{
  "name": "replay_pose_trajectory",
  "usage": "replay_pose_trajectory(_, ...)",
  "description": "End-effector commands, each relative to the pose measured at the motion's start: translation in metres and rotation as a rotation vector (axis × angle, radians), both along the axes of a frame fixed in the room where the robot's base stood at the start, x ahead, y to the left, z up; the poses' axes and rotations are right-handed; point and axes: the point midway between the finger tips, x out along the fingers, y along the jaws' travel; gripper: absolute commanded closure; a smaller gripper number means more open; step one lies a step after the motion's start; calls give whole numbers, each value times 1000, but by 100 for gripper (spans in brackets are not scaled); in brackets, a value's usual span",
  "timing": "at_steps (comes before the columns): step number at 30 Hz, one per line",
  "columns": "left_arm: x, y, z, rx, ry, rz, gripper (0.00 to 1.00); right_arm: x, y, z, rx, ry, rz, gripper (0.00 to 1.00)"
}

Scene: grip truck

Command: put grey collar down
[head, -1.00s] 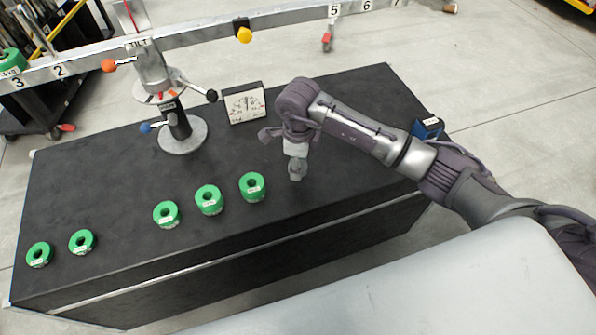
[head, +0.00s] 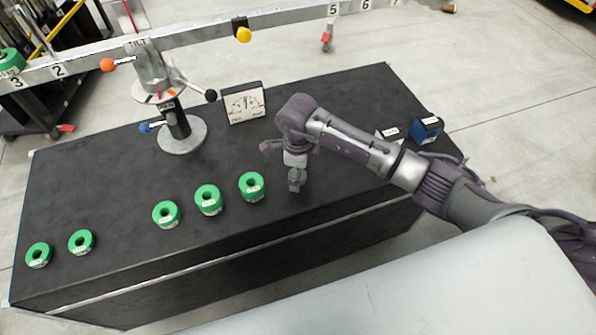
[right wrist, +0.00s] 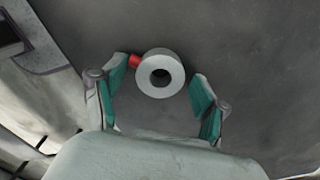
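The grey collar (right wrist: 141,77) shows in the right wrist view as a pale ring with a dark hole, with a small red knob (right wrist: 135,61) at its left. It lies between and just beyond the fingertips of my right gripper (right wrist: 164,69). The teal-padded fingers stand apart, with a narrow gap at the collar's right side. In the head view my right gripper (head: 295,178) points down, low over the black table (head: 340,200), right of the green collars. The grey collar cannot be made out clearly there. My left gripper is not in view.
Several green collars stand along the table's front, the nearest green collar (head: 251,187) just left of my gripper. Behind are a stand with a round base (head: 190,140), a dial box (head: 245,103) and a numbered beam (head: 200,38). A blue box (head: 427,130) sits at the right.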

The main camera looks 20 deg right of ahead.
Motion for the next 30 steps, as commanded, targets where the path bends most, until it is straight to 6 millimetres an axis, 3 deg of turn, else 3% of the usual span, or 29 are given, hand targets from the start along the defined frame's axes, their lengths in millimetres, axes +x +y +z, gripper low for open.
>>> replay_pose_trajectory(8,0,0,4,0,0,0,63,1,0,8,0,-1,0,27)
replay_pose_trajectory(21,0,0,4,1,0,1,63,1,0,94,0,-4,1,27)
replay_pose_trajectory(30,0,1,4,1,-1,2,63,0,0,123,-1,-1,0,27)
